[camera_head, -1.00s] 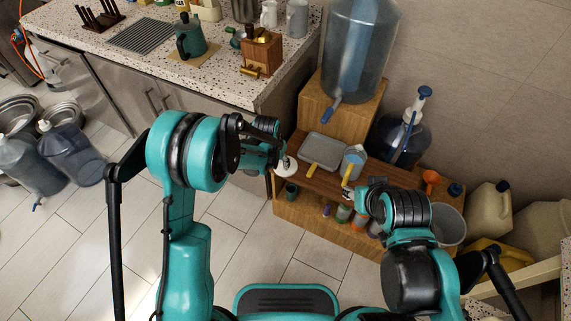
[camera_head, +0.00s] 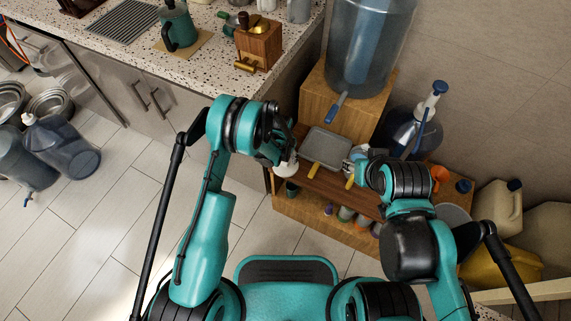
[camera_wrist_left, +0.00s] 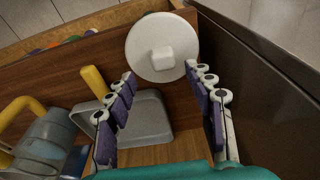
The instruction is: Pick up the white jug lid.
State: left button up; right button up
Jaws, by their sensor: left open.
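The white jug lid (camera_wrist_left: 161,47) is a round disc with a squarish white knob, lying at the edge of the wooden shelf (camera_wrist_left: 60,75) in the left wrist view. In the head view the lid (camera_head: 287,169) shows partly, beneath my left gripper (camera_head: 279,157). My left gripper (camera_wrist_left: 160,76) is open, its two purple-padded fingers apart. The fingertips are close to the lid, on either side of its near edge, with the knob just beyond them; contact cannot be told. My right gripper (camera_head: 358,158) is over the shelf's right part, its fingers mostly hidden.
A dark cabinet side (camera_wrist_left: 262,70) stands close to my left gripper. A large water bottle (camera_head: 368,45) rises behind the shelf.

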pick_arm(q)
jog(key=f, duration=0.1)
jog(key=f+b, duration=0.1)
jog(key=f, duration=0.1)
jog(key=f+b, duration=0.1)
jog(key=shift+w+a+f, duration=0.15)
jog(key=shift+w+f, duration=0.1)
jog(key=shift+f, duration=0.05)
jog(key=shift+r, duration=0.15)
grip_shut()
jog(key=shift+r, duration=0.1)
notch_tip(320, 180, up, 5)
jog(key=p, duration=0.2)
jog(key=shift+s+f+p, duration=0.1)
jog(key=shift+f+p, duration=0.1)
jog(key=shift+p, duration=0.15)
jog(key=s+d+r+p, duration=0.4)
jog(key=s+d+r, duration=0.2)
jog(key=d, duration=0.4)
jog(key=s+a+r+n, duration=0.2)
jog(key=s+a+r, duration=0.1)
jog(key=a+r, duration=0.6)
jog(key=s+a+r+n, duration=0.3)
jog(key=a+r, duration=0.6)
jog(key=a, duration=0.9)
jog(key=shift+s+r+n+y+b, duration=0.25)
jog(key=shift+s+n+y+b, duration=0.05)
jog(key=shift+y, duration=0.1)
